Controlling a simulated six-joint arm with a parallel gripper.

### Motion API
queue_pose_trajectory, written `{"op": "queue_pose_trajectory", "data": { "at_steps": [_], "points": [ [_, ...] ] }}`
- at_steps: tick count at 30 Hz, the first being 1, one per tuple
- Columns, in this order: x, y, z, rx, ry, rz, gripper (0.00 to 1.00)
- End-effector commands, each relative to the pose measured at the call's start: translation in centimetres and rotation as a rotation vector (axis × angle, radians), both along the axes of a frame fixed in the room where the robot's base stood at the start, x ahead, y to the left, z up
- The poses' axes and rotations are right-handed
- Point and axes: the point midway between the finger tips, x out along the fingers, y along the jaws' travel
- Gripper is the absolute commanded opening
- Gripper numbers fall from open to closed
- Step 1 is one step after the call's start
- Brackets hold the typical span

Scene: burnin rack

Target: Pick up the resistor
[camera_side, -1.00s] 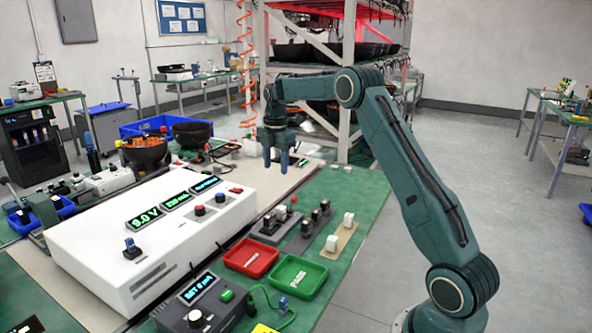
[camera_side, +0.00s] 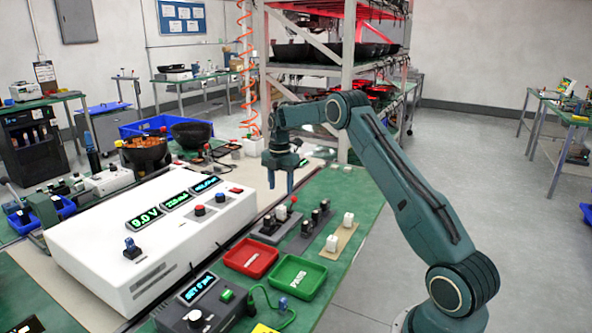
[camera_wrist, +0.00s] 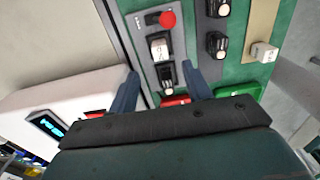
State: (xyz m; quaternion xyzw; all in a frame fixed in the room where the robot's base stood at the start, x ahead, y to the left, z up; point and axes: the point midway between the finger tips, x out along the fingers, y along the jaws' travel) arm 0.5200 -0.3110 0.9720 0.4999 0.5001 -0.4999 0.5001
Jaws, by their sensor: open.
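My gripper (camera_side: 281,182) is open and empty, pointing down above the near strips of parts on the green bench. In the wrist view its fingers (camera_wrist: 162,73) stand on either side of a dark strip (camera_wrist: 151,26). That strip carries a white-and-black part (camera_wrist: 160,46), another small dark part with a light end (camera_wrist: 166,77) and a red ball-topped part (camera_wrist: 167,19). The fingers look apart from them. I cannot tell which small part is the resistor. In the side view the dark strip (camera_side: 258,237) lies below the fingers.
A grey strip (camera_side: 303,241) with dark parts and a tan strip (camera_side: 345,237) with white blocks (camera_side: 332,243) lie to the right. A red tray (camera_side: 250,262) and a green PASS tray (camera_side: 297,279) sit in front. A white instrument box (camera_side: 160,240) stands at left.

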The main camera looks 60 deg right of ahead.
Motion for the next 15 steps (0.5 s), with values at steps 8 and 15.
{"op": "queue_pose_trajectory", "data": {
  "at_steps": [8,15],
  "points": [
    [0.0,0.0,-3.6,0.001,0.002,0.000,0.49],
    [0.0,0.0,-4.2,0.000,0.000,0.000,0.49]
  ]
}}
